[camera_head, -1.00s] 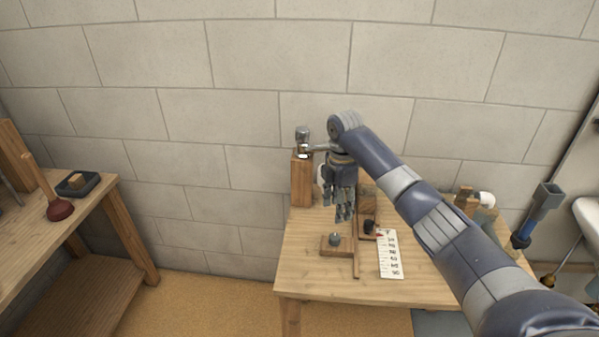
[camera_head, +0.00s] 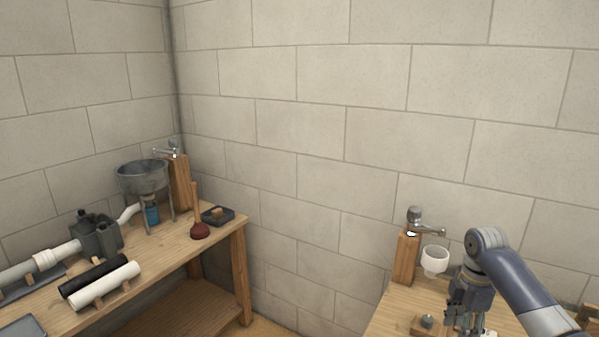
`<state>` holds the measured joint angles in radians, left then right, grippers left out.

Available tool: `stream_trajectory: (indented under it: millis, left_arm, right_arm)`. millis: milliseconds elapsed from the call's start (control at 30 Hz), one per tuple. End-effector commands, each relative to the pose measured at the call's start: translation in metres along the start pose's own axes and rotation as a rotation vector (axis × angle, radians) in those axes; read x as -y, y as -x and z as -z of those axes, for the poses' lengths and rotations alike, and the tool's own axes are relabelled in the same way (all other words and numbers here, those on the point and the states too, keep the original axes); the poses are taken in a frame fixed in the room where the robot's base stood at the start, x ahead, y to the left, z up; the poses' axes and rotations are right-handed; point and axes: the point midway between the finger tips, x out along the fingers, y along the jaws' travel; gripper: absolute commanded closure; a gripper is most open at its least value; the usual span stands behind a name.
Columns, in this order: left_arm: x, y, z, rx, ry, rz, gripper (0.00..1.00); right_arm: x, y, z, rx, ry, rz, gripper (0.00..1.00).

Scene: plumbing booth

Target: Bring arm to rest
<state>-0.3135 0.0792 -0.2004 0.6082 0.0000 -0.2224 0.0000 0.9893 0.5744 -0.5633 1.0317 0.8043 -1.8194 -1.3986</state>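My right arm comes in from the lower right, and its gripper (camera_head: 466,306) hangs pointing down over the right wooden table. The fingers are small and partly cut off by the bottom edge, so I cannot tell whether they are open or shut. My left arm and gripper do not show. A tap (camera_head: 424,222) on a wooden post (camera_head: 406,258) stands just left of my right wrist, with a white cup (camera_head: 434,260) beneath its spout. A small wooden block with a grey knob (camera_head: 427,321) lies left of the fingers.
A floor gap separates the bench from the table. Block walls stand behind.

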Motion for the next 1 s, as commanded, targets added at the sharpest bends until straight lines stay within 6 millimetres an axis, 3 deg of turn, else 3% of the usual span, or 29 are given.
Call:
stream_trajectory:
  millis: [67,167,567,767,1000]
  left_arm:
    - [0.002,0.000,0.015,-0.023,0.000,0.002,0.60]
    - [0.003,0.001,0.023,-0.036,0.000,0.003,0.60]
    - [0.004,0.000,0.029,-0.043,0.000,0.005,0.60]
    - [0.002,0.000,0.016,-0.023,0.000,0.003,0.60]
    - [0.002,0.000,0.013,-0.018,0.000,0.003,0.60]
  right_arm:
    - [0.003,-0.008,0.006,0.003,-0.001,0.001,0.50]
    - [0.007,-0.019,0.014,0.010,-0.011,-0.001,0.50]
    - [0.041,-0.077,0.061,0.022,-0.078,-0.020,0.50]
    - [0.082,-0.121,0.103,0.002,-0.165,-0.046,0.50]
    - [0.159,-0.161,0.154,-0.071,-0.383,-0.100,0.50]
